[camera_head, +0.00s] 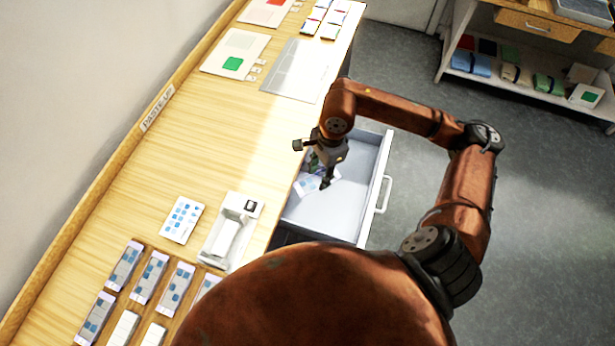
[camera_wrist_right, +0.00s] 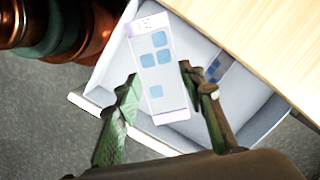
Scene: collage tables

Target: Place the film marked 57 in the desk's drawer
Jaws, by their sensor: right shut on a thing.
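My right gripper (camera_head: 312,165) is above the open desk drawer (camera_head: 345,205). In the right wrist view its two fingers (camera_wrist_right: 160,73) are shut on a pale film (camera_wrist_right: 158,95) with blue squares, one finger at each long side. The film's end label is too small to read surely. The drawer (camera_wrist_right: 262,122) lies below the held film, and part of another film (camera_wrist_right: 222,66) shows inside it. In the head view the gripper partly hides the films at the drawer's left side. My left gripper is not in view.
The wooden desk (camera_head: 140,190) carries several films in a rack (camera_head: 140,300), a card with blue squares (camera_head: 181,220) and a white tray (camera_head: 225,255). Coloured sheets (camera_head: 240,45) lie at its far end. A shelf unit (camera_head: 510,80) stands at upper right beyond clear floor.

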